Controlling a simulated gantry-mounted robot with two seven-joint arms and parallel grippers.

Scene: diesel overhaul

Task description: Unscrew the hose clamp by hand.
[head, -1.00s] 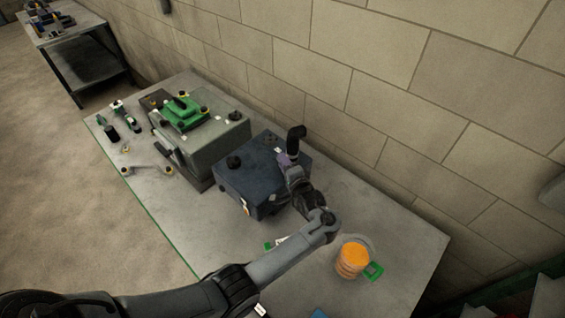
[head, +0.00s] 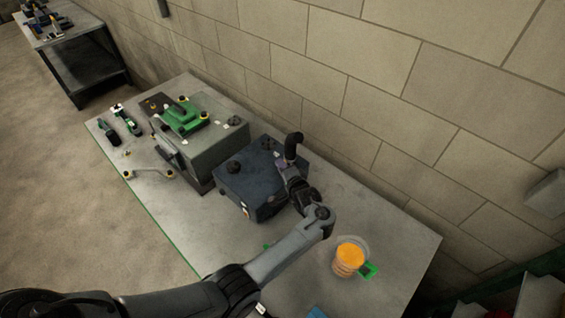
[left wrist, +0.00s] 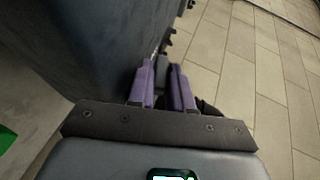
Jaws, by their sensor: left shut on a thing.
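The black elbow hose (head: 293,146) stands up at the back right of the dark blue engine block (head: 247,180). My left gripper (head: 284,164) is at the base of the hose, beside the block. In the left wrist view its two purple fingers (left wrist: 162,88) are close together on a small dark grey piece (left wrist: 162,68). That piece appears to be part of the hose clamp, but most of the clamp is hidden by the fingers and wrist. The block's side (left wrist: 85,45) fills the left of that view. My right gripper is not in view.
The workbench (head: 392,235) stands along a block wall (head: 390,95). A grey block with a green cover (head: 184,117) is to the left. An orange stack (head: 348,258) sits near my left forearm. Small tools lie at the bench's left end.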

